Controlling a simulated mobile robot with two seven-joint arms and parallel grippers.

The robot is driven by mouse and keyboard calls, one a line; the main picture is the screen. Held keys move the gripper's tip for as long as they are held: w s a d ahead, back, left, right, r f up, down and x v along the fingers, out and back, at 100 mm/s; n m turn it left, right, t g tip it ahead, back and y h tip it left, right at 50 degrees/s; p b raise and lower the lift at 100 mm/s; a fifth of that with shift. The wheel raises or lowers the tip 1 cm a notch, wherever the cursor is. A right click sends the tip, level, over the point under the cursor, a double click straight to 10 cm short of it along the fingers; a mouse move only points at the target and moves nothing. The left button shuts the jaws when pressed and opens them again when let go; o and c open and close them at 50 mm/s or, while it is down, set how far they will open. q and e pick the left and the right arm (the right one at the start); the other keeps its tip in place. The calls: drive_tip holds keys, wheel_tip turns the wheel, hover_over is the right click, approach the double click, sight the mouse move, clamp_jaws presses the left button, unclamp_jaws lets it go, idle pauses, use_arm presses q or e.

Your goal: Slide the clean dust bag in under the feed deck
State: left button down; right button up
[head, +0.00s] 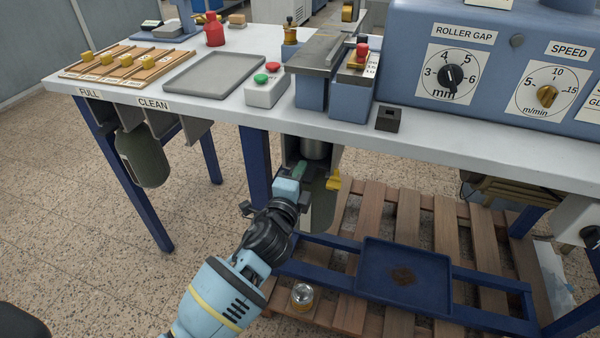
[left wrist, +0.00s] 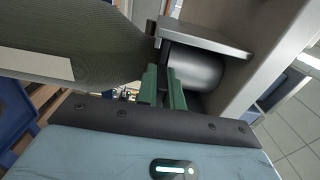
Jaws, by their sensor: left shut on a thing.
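My left gripper (head: 300,170) reaches in under the bench edge, and its green fingers (left wrist: 164,88) are shut on the top edge of a grey-green dust bag (head: 321,208). The bag (left wrist: 75,38) hangs beside the fingers in the left wrist view, with a pale label strip on it. The exact grip point is partly hidden. A metal cylinder (head: 316,149) under the bench is close by the fingers; in the wrist view it sits below a grey plate (left wrist: 203,37). I cannot tell whether the bag is seated there. My right gripper is out of view.
Another dust bag (head: 143,158) hangs under the bench front near the FULL and CLEAN labels (head: 153,104). A yellow lever (head: 333,180) is right of the cylinder. Below are a wooden pallet (head: 455,235), a blue tray (head: 430,290) and a small jar (head: 302,296). Blue bench legs flank the space.

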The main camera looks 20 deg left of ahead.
use_arm(q)
drive_tip(key=shift+f, duration=0.15)
idle(0.7)
drive_tip(key=c, duration=1.5)
unclamp_jaws()
drive_tip(key=shift+o, duration=0.2)
drive_tip(key=shift+s, duration=0.1)
drive_tip(key=s, duration=0.7)
drive_tip(key=shift+s+p, duration=0.3)
drive_tip(key=shift+s, duration=0.05)
drive_tip(key=shift+a+f, duration=0.1)
